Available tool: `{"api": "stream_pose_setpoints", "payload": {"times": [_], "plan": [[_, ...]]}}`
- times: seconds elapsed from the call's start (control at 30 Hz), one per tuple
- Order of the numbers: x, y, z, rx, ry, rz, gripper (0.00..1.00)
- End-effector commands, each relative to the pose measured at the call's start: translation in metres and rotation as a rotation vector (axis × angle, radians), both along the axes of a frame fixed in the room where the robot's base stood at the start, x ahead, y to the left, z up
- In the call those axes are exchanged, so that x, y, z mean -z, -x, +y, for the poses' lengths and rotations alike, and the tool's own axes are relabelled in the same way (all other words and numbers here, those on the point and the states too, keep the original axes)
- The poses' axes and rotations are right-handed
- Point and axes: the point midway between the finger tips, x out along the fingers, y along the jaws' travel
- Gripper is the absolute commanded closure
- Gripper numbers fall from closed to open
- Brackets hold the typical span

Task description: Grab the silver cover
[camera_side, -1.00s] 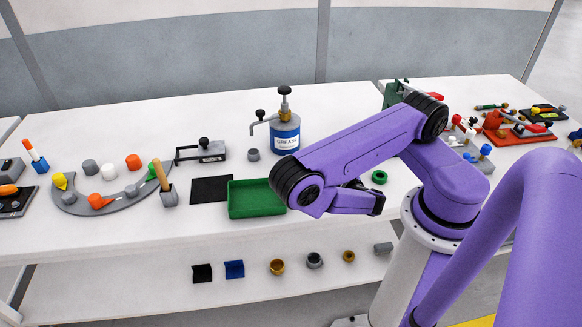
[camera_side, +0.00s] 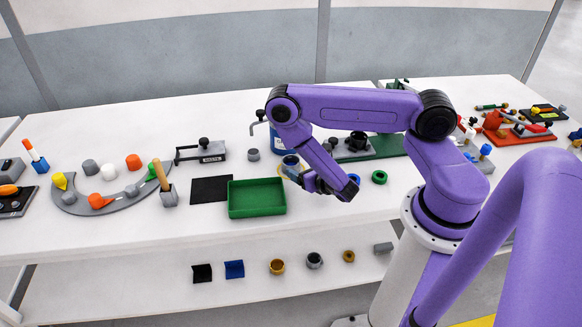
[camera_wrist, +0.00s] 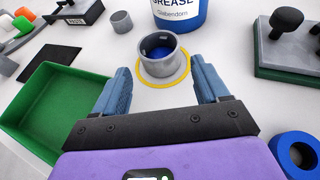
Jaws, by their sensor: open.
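A silver-grey hollow cylinder, the likely silver cover (camera_wrist: 158,62), stands upright on the white table in the wrist view, with blue inside and a thin yellow ring (camera_wrist: 180,79) around its base. My gripper (camera_wrist: 161,72) is open, with its blue fingers on either side of the cylinder and visible gaps between. Whether the fingertips are down at its height I cannot tell. In the side view my gripper (camera_side: 308,181) is low over the table, and the cylinder (camera_side: 290,161) shows partly behind it.
The grease can (camera_wrist: 181,12) stands close behind the cylinder. A green tray (camera_wrist: 50,105) is at left, a green base with black knobs (camera_wrist: 285,62) at right, and a blue ring (camera_wrist: 297,155) at lower right. A small grey cup (camera_wrist: 121,21) stands farther back.

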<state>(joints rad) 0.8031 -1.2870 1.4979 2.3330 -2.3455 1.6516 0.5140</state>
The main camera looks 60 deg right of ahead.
Motion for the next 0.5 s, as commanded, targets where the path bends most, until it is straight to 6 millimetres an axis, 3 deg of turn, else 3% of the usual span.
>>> {"api": "stream_pose_setpoints", "payload": {"times": [0.33,0.5], "plan": [[0.010,-0.023,-0.010,0.002,-0.002,-0.001,0.26],[0.018,-0.044,-0.019,0.003,-0.002,-0.004,0.26]]}}
